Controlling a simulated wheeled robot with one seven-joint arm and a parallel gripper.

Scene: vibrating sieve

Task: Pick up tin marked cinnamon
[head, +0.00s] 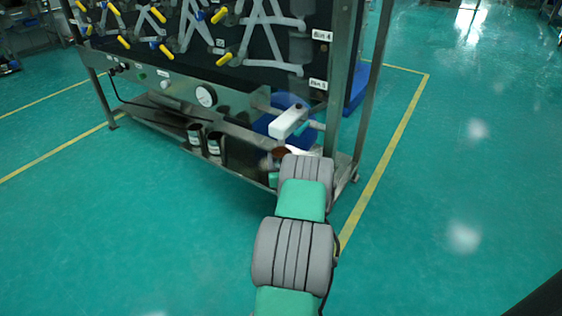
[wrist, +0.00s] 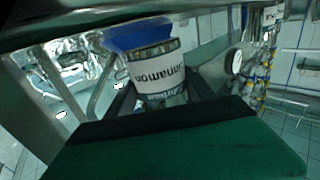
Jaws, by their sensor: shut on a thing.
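The tin marked cinnamon (wrist: 155,73) is in the wrist view, with a white label that reads upside down. A blue part is just above it, and I cannot tell if that belongs to the tin. My gripper (wrist: 160,98) is shut on the tin, with its dark fingers beside the tin's lower part. In the head view my arm reaches to the right end of the rack's lower shelf. My arm hides most of the gripper there, and I cannot make out the held tin.
Two dark tins with white labels (head: 195,136) (head: 215,145) stand on the lower shelf (head: 150,110) of the metal rack, left of my arm. A rack post (head: 340,80) rises close to my arm. A blue round container (head: 290,112) is behind. The floor right of the rack is clear.

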